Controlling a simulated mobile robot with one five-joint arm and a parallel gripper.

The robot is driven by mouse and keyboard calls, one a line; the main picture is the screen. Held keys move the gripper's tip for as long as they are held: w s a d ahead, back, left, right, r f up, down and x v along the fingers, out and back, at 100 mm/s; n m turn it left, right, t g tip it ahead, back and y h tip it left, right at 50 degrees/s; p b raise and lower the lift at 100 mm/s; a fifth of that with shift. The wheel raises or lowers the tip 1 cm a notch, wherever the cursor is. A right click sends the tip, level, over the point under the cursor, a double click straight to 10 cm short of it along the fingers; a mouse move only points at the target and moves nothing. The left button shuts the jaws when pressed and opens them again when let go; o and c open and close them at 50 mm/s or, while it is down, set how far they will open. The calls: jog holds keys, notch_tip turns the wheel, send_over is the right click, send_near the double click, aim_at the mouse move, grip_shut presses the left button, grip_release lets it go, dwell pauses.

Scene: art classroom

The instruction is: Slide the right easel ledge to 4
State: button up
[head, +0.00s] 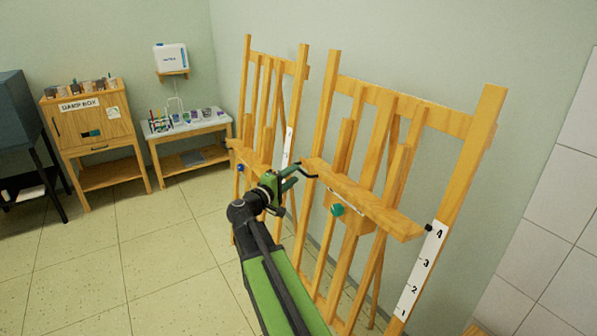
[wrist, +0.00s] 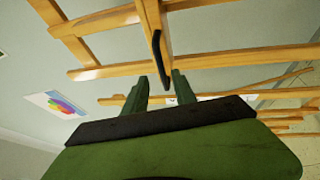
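The right easel (head: 465,185) is wooden, with a white scale strip (head: 420,268) numbered 1 to 4 on its right post. Its wooden ledge (head: 360,198) runs across the front, with a black pointer (head: 429,227) at its right end beside the 4. A teal knob (head: 337,210) sits below the ledge. A black handle (head: 306,175) is at the ledge's left end. My gripper (head: 295,176) is at this handle. In the wrist view, my gripper (wrist: 160,80) has its fingers apart, with the handle (wrist: 160,60) reaching between them; I see gaps beside it.
The left easel (head: 249,90), with a blue knob (head: 240,168), stands just behind my gripper. A damp box cabinet (head: 95,130) and a white-topped table (head: 190,128) with art supplies stand at the back left. The tiled floor (head: 120,260) at the left is clear.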

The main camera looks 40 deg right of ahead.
jog(key=v, duration=1.2)
jog(key=shift+s, duration=0.1)
jog(key=s+a+f+m+g+y+p, duration=0.2)
jog(key=s+a+f+y+p, duration=0.15)
jog(key=f+y, duration=0.2)
jog(key=s+a+f+m+g+y+p, duration=0.1)
jog(key=s+a+f+g+y+p, duration=0.1)
jog(key=a+f+y+p, duration=0.25)
jog(key=s+a+f+g+y, duration=0.1)
jog(key=s+a+f+y, duration=0.1)
jog(key=a, duration=0.5)
jog(key=s+a+f+y+b, duration=0.1)
jog(key=s+a+f+y, duration=0.2)
jog(key=a+f+y, duration=0.2)
jog(key=a, duration=0.3)
jog(key=shift+m+g, duration=0.4)
jog(key=shift+o, duration=0.4)
jog(key=shift+a, duration=0.1)
